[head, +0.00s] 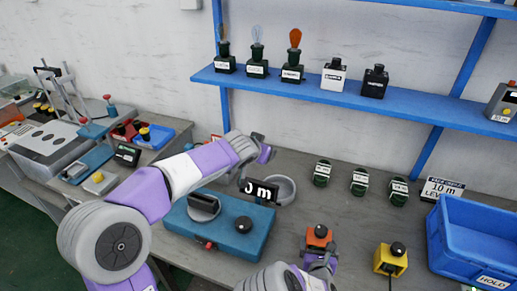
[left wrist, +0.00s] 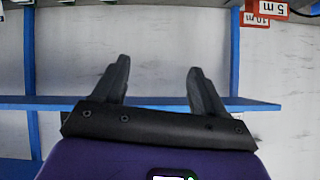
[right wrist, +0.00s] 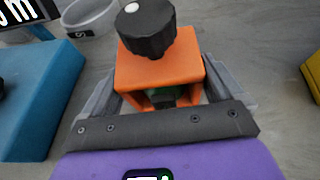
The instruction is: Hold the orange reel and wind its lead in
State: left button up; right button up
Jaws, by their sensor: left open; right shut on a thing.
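The orange reel (head: 319,237) stands on the bench at the front middle, with a black knob on top. In the right wrist view the orange reel (right wrist: 160,72) sits between the fingers, its black knob (right wrist: 146,30) facing up. My right gripper (head: 320,258) is shut on its sides. The lead cannot be made out; the inside of the reel is mostly hidden. My left gripper (head: 262,148) is raised over the back of the bench, away from the reel. In the left wrist view its fingers (left wrist: 158,85) are apart and empty.
A blue-green box (head: 215,228) with a black knob and a "0 m" display (head: 258,190) stand left of the reel. A yellow block (head: 391,260) with a black knob and a blue bin (head: 470,235) are to the right. A blue shelf (head: 330,91) runs behind.

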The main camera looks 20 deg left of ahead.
pick_arm(q)
jog(key=shift+a, duration=0.3)
jog(key=shift+d+f, duration=0.1)
jog(key=n+g, duration=0.3)
jog(key=g, duration=0.3)
send_near(321, 230)
jog(key=x, duration=0.8)
jog(key=shift+w+f, duration=0.15)
jog(key=shift+f, duration=0.05)
jog(key=shift+d, duration=0.1)
jog(key=c, duration=1.1)
